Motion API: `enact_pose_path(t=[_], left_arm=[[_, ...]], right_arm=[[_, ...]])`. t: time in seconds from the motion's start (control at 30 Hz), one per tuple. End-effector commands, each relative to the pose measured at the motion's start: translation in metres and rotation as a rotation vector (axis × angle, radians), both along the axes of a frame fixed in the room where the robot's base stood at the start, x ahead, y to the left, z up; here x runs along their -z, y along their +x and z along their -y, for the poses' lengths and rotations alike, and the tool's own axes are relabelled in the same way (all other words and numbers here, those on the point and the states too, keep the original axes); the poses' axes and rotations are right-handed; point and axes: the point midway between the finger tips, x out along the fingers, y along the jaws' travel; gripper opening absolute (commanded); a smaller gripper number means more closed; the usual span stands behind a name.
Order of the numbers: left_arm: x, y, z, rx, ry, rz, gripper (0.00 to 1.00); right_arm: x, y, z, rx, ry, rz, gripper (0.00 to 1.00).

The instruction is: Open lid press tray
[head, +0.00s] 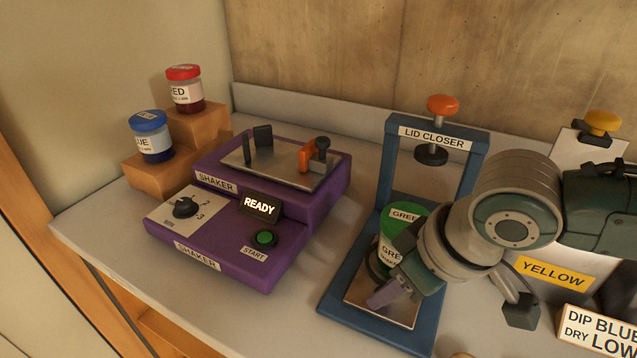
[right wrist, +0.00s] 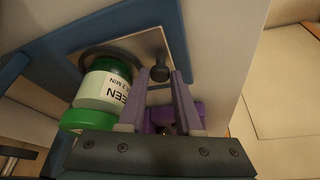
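The lid closer (head: 388,165) is a blue frame with an orange knob on top and a dark press pad. Its metal tray (head: 365,306) lies in the blue base, and it also shows in the right wrist view (right wrist: 122,42). A green-lidded jar (head: 401,222) labelled GREEN stands on the tray; the arm partly hides it in the head view. My right gripper (right wrist: 161,75) is open, with its fingers apart on either side of a small dark knob (right wrist: 159,72) at the tray's edge. I cannot tell whether they touch it. My left gripper is not in view.
A purple shaker (head: 225,235) with a READY display stands left of the lid closer. Red (head: 186,88) and blue (head: 150,137) jars stand on orange steps at the back left. A YELLOW label (head: 554,271) and a DIP BLUE sign (head: 598,332) are at the right.

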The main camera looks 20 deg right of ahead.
Motion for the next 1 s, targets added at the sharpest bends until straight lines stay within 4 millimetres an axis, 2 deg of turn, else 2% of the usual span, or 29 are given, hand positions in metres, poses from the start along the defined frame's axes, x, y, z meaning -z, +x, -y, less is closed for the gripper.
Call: enact_pose_path(t=[0.03,0.23,0.57,1.0], left_arm=[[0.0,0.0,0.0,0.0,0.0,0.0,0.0],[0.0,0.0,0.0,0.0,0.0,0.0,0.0],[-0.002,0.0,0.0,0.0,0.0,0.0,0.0],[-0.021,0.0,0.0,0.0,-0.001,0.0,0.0]], right_arm=[[0.001,0.0,0.0,0.0,0.0,-0.001,0.4],[0.0,0.0,0.0,-0.001,-0.001,-0.001,0.61],[-0.006,-0.002,0.002,0.0,-0.001,-0.001,0.61],[-0.077,-0.03,0.011,-0.002,-0.003,0.001,0.61]])
